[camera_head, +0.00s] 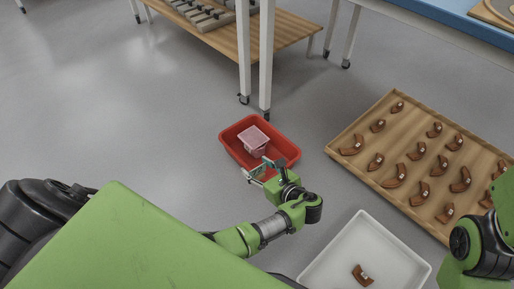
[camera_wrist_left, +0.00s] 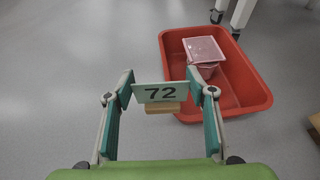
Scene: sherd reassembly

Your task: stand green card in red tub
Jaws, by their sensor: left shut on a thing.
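A pale card marked "72" (camera_wrist_left: 160,92) is held upright between the fingers of my left gripper (camera_wrist_left: 161,98). A small tan wooden piece (camera_wrist_left: 162,108) shows at its lower edge; I cannot tell whether it is joined to the card. In the head view my left gripper (camera_head: 261,172) is at the near-left edge of the red tub (camera_head: 282,143), and the card is too small to make out clearly. The tub stands on the floor; in the left wrist view (camera_wrist_left: 258,98) it lies beyond and right of the card. My right gripper is out of view.
A translucent lidded box (camera_head: 253,139) sits inside the tub, with bare floor of the tub beside it. A wooden tray (camera_head: 345,133) with several brown sherds is at the right. A white tray (camera_head: 345,245) with one sherd is in front. Table legs stand behind the tub.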

